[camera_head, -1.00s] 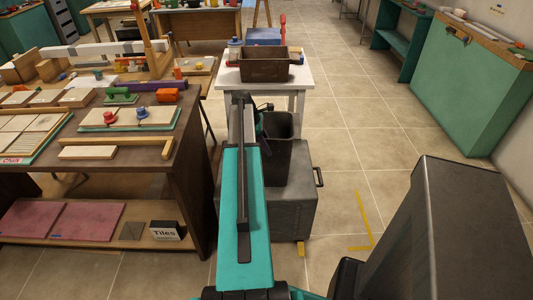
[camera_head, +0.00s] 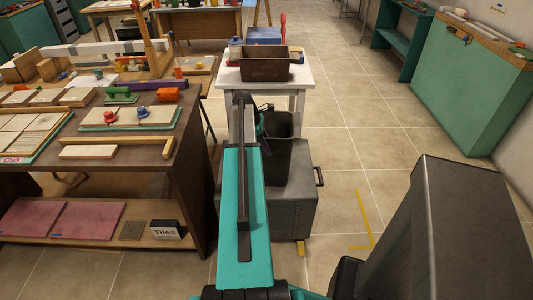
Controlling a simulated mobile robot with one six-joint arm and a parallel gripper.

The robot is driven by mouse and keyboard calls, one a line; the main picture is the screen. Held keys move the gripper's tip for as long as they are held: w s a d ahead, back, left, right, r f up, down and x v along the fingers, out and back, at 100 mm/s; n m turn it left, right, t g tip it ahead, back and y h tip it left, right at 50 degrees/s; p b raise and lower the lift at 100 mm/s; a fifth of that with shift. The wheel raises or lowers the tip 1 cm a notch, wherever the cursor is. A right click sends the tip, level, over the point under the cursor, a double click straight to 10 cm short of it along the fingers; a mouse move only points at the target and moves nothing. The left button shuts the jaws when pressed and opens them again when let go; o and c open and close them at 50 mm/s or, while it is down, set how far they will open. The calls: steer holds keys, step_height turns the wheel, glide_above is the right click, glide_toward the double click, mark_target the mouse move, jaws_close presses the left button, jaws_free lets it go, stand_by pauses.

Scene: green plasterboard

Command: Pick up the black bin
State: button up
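The black bin (camera_head: 278,159) stands upright on a grey box in the middle of the camera_head view. It is a tall, open-topped dark bin, and its left side is hidden behind my teal and black arm. My gripper (camera_head: 264,112) shows only as a small dark and teal part at the left of the bin's rim, largely hidden by the arm. Its fingers cannot be made out, so I cannot tell whether it touches or grips the rim.
The grey box (camera_head: 292,212) has a handle on its right. Behind it, a white table (camera_head: 229,78) bears a dark brown crate (camera_head: 264,68). A dark workbench (camera_head: 184,160) with boards and tools stands at the left. Tiled floor (camera_head: 352,150) is free at the right.

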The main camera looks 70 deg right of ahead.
steer(key=shift+f, duration=0.15)
steer(key=shift+c, duration=0.5)
jaws_close()
stand_by(1.2)
